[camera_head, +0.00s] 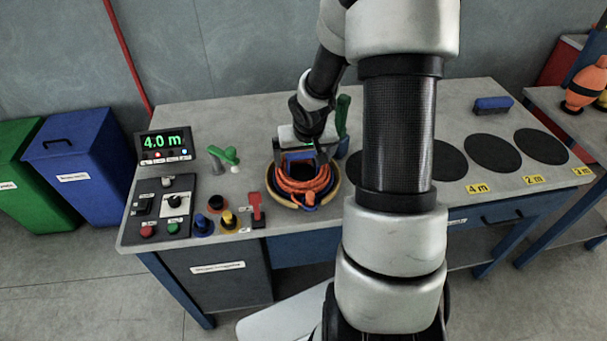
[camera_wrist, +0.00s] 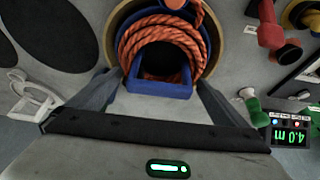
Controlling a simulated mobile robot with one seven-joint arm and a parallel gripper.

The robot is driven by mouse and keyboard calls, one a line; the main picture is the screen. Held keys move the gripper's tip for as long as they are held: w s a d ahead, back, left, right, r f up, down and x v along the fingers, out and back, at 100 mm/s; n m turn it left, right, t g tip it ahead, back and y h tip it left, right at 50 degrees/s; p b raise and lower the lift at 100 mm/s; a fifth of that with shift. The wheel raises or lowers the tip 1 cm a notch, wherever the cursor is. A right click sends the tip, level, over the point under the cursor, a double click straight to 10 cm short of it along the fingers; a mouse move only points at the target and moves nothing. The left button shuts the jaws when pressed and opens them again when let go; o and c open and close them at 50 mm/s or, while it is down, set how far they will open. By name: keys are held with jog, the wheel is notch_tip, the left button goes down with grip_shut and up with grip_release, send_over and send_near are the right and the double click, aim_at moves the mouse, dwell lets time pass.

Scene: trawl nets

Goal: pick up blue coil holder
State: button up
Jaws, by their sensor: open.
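The blue coil holder (camera_wrist: 160,88) carries a thick coil of orange rope (camera_wrist: 190,27) and sits in a round tan tray (camera_wrist: 113,22). In the head view, the holder (camera_head: 300,155) is partly hidden by my gripper, and the orange rope (camera_head: 303,186) shows in front. My gripper (camera_wrist: 160,92) is open, with one finger on each side of the holder's blue block in the wrist view. In the head view, my gripper (camera_head: 300,158) is over the back of the coil. I cannot tell whether the fingers touch the holder.
A control panel with a display (camera_head: 164,142) reading 4.0 m stands left. A red lever (camera_head: 256,208) and several coloured knobs are close left of the tray. A green-handled object (camera_head: 224,156) lies behind. Black discs (camera_head: 491,152) and a blue brush (camera_head: 493,104) are right.

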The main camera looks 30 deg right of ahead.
jog(key=shift+w+f, duration=0.15)
jog(key=shift+f, duration=0.15)
jog(key=c, duration=1.8)
